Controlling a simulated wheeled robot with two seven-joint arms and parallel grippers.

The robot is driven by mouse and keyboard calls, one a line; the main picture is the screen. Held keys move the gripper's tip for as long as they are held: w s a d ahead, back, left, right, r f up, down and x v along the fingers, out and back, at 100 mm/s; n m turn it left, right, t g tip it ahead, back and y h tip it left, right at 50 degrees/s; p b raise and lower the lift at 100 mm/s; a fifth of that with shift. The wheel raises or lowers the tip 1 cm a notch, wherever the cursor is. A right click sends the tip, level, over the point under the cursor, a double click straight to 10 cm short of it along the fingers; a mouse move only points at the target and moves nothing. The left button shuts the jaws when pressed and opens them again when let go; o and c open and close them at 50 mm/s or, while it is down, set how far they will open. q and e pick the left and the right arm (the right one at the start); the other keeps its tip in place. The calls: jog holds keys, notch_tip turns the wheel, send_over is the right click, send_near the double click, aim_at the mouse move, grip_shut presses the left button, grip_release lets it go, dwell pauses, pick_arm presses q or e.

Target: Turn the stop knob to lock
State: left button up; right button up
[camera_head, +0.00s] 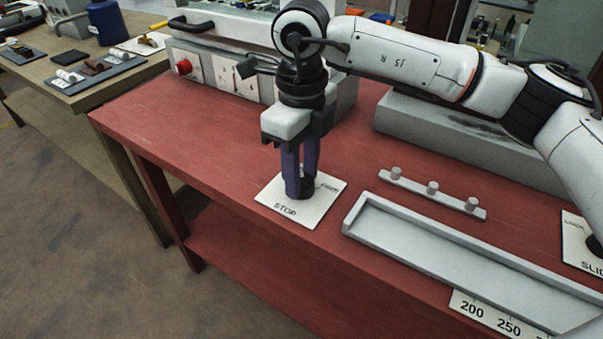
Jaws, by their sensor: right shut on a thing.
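The stop knob (307,187) is a small black knob on a white plate marked STOP (311,213), near the front left of the red table. My right gripper (300,191) points straight down over the plate, with its purple fingers shut on the knob. The fingers hide most of the knob, so its turn angle cannot be told. Small lettering on the plate right of the knob is too small to read. My left gripper is not in view.
A grey tray (352,222) and a bar with pegs (432,195) lie right of the plate. A second plate marked SLID (578,228) is at the right edge. A grey box with a red button (183,67) stands behind. The table's front left is clear.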

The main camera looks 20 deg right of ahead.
aim_at(302, 176)
dwell(0.5)
jog(key=o, duration=1.1)
jog(key=shift+c, duration=0.2)
notch_tip(302, 176, up, 10)
jog(key=shift+r, duration=0.2)
